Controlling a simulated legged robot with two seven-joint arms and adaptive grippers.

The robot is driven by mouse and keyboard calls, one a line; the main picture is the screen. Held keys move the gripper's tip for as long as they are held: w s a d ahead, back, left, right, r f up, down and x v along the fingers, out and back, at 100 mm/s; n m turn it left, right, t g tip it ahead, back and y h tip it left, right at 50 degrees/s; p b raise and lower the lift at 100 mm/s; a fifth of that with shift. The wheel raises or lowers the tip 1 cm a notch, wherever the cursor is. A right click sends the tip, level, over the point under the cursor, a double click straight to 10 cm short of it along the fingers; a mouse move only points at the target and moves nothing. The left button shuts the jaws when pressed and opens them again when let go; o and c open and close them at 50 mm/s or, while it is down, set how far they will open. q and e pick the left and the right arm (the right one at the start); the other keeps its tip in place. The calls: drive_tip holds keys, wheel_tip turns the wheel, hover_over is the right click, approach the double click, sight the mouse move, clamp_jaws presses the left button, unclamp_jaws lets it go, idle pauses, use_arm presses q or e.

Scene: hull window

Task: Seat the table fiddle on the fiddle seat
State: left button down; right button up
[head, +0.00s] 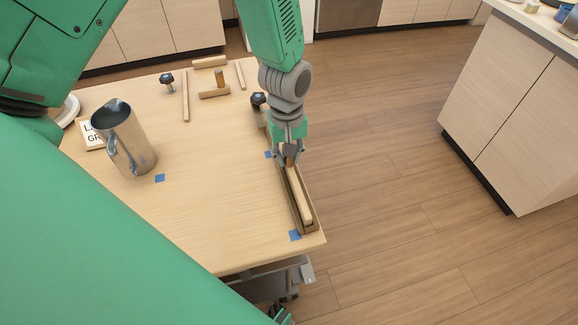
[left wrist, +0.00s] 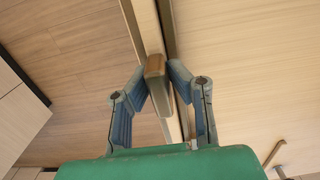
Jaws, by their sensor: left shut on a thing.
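The table fiddle (head: 303,203) is a pale wooden bar with a browner upright grip block, which shows in the left wrist view (left wrist: 155,70). The fiddle seat (head: 314,222) is a long, narrow, dark-rimmed channel along the table's right edge. The bar runs lengthwise between the seat's walls, in line with it. I cannot tell whether it rests fully on the bottom. My left gripper (head: 289,158) points down over the seat, shut on the grip block, with its fingers (left wrist: 158,78) on both sides. The gripper hides the bar's far end. My right gripper is not in view.
A metal pitcher (head: 124,138) and a white lettered card (head: 93,136) stand at the table's left. Wooden pieces (head: 214,92) and a dark knob (head: 168,80) lie at the back. Blue marks (head: 160,178) dot the table. The table's middle is clear; open floor lies right.

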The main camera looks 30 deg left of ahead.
use_arm(q)
drive_tip(key=shift+p, duration=0.35)
idle(0.4)
idle(0.3)
drive_tip(key=c, duration=1.7)
unclamp_jaws()
drive_tip(key=shift+r, duration=0.2)
drive_tip(key=shift+r+p, duration=1.5)
drive_tip(key=shift+p, duration=0.35)
